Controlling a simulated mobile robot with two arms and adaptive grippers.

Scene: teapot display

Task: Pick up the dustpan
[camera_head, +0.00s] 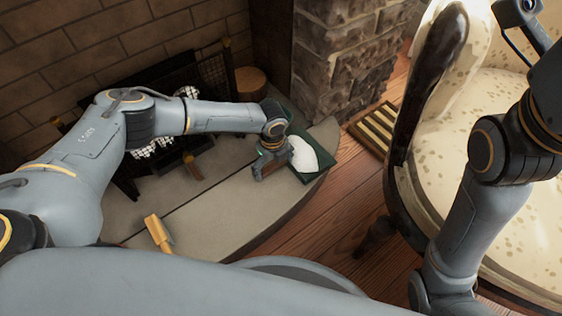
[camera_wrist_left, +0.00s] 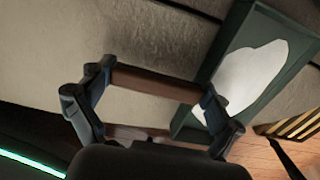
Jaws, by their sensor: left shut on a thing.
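The dustpan (camera_head: 322,174) is a dark green tray with a white patch or heap in it, near the curved right edge of the stone hearth. Its green rim also shows in the left wrist view (camera_wrist_left: 215,55). A brown handle part (camera_wrist_left: 155,84) spans the gap between the fingers of my left gripper (camera_head: 271,162). My left gripper is shut on this handle, low over the hearth. The fingers hide part of the handle, and I cannot tell whether the pan is clear of the stone. My right arm stands at the right; its fingers are not seen.
A fireplace with a dark grate (camera_head: 205,80) lies behind my left arm. A yellow-handled item (camera_head: 158,232) lies on the hearth (camera_head: 215,205). A stone pillar (camera_head: 340,65), a slatted wooden piece (camera_head: 375,130) and a patterned armchair (camera_head: 510,205) stand to the right.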

